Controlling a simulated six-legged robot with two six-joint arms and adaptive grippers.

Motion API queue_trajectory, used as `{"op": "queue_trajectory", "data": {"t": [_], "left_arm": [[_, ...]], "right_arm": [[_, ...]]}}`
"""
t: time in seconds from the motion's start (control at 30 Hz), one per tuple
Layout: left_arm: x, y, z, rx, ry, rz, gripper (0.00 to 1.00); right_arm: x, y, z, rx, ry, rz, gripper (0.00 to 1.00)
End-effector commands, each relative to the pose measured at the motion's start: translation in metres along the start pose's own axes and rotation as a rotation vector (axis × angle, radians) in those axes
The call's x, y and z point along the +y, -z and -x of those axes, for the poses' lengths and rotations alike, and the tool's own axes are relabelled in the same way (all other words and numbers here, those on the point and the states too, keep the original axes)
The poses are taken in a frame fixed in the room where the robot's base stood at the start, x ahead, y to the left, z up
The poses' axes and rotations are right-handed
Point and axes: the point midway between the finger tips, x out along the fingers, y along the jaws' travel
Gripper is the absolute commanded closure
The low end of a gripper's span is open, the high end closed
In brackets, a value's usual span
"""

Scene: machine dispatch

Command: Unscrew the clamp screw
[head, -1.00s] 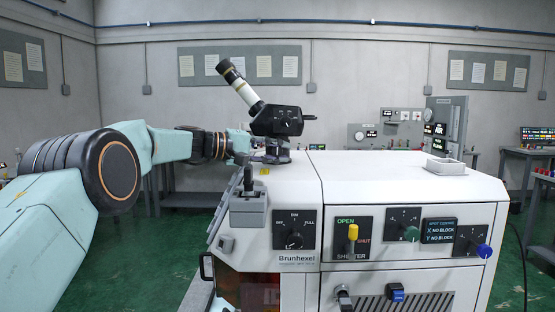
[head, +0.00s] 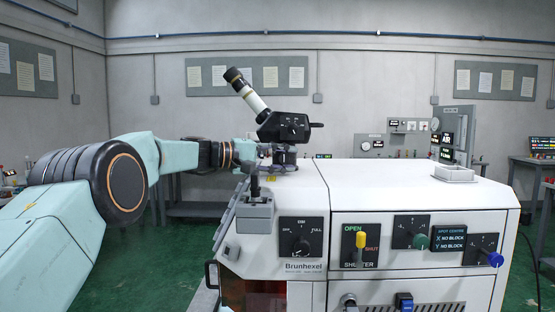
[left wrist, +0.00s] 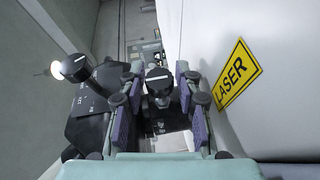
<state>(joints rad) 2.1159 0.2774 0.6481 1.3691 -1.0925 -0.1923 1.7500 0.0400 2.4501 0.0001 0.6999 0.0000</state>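The black microscope head (head: 284,127) with its white eyepiece tube stands on a mount at the left end of the white machine's top. My left gripper (head: 264,152) is beside this mount, low under the head. In the left wrist view, a black knob (left wrist: 158,86), which looks like the clamp screw, lies between the two fingers of my left gripper (left wrist: 156,92). The fingers stand apart, with a gap seen on both sides of the knob. Whether either pad touches it cannot be told. My right gripper is in neither view.
The white machine (head: 420,185) fills the middle and right, with a joystick box (head: 255,212), a shutter lever (head: 359,245) and knobs on its front. A yellow LASER label (left wrist: 236,73) is close to the right of my left fingers. A small white tray (head: 453,175) sits on top.

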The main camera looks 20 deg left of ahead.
Motion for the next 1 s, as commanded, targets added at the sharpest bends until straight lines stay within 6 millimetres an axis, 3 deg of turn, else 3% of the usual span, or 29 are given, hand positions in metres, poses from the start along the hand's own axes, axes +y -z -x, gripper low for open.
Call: {"op": "queue_trajectory", "data": {"t": [0.23,0.5,0.7,1.0], "left_arm": [[0.002,0.001,0.025,0.002,-0.002,0.002,0.66],[0.002,0.000,0.080,0.003,-0.005,0.003,0.66],[0.001,0.000,0.109,0.001,-0.003,0.000,0.66],[0.000,-0.001,0.120,0.000,-0.001,0.000,0.66]], "right_arm": [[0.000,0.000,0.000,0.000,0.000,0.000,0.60],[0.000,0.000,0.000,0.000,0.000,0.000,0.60],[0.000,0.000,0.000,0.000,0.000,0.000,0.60],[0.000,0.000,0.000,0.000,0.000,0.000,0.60]]}}
